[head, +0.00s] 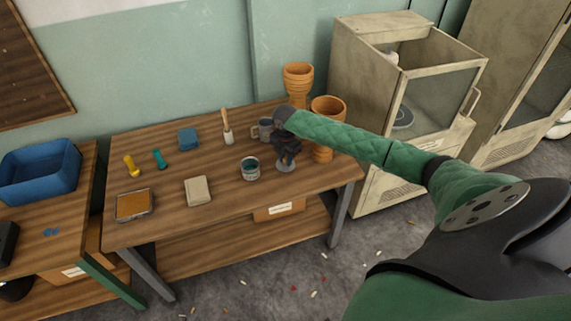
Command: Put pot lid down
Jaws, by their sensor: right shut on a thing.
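My right gripper (286,153) is over the right part of the wooden workbench (225,200), with its fingers pointing down. It is shut on a small grey round thing, which looks like the pot lid (285,166). The fingers hide part of the lid, and I cannot tell whether it touches the bench top. An open metal pot (250,173) with dark teal contents stands just left of the lid, apart from it. My left gripper is not in view.
A grey mug (265,128) and a brush (228,135) stand behind the pot. A beige block (198,191) lies to the left. The bench's front right is clear.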

